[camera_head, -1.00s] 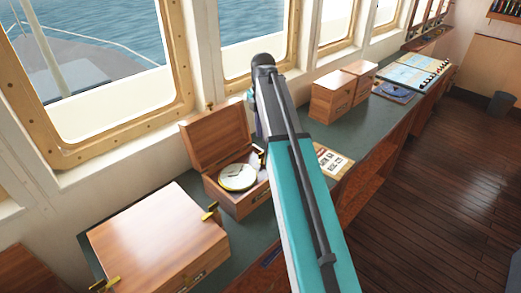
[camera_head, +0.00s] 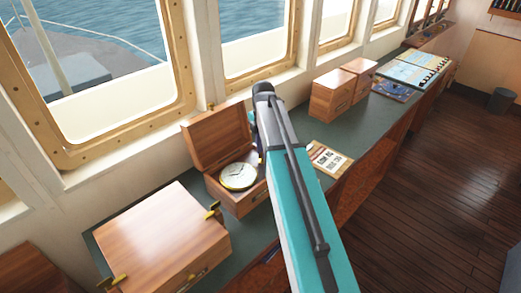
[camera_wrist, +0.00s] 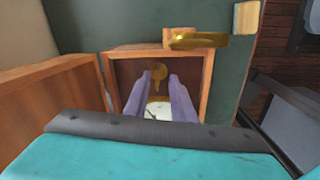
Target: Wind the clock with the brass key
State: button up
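The clock (camera_head: 238,176) is a round white dial set in an open wooden box (camera_head: 243,203) on the green counter, its lid raised on the window side. In the wrist view part of the dial (camera_wrist: 158,110) shows between my fingers. The brass key (camera_wrist: 159,73), with a rounded head, appears just past the fingertips, inside the box outline. My gripper (camera_wrist: 160,82) points down at the box, its two purple-grey fingers apart with a gap between them. Whether they touch the key cannot be told. My arm hides the box's right side in the head view.
A closed wooden box (camera_head: 160,238) with brass catches stands at the front left. A brass clasp (camera_wrist: 195,40) sticks out from the clock box's rim. A printed card (camera_head: 328,159) and more wooden boxes (camera_head: 335,92) lie farther along the counter. Windows line the left side.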

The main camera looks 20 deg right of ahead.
jog(key=shift+f, duration=0.15)
grip_shut()
jog(key=shift+a, duration=0.3)
jog(key=shift+d, duration=0.15)
jog(key=shift+d+m, duration=0.25)
jog(key=shift+m, duration=0.25)
jog(key=m+b, duration=0.2)
jog(key=m, duration=0.3)
jog(key=shift+f+m, duration=0.15)
jog(key=shift+m, duration=0.15)
jog(key=m+b, duration=0.1)
jog(key=m, duration=0.3)
jog(key=shift+s, duration=0.1)
jog(key=shift+m+b, duration=0.35)
jog(key=shift+m, duration=1.75)
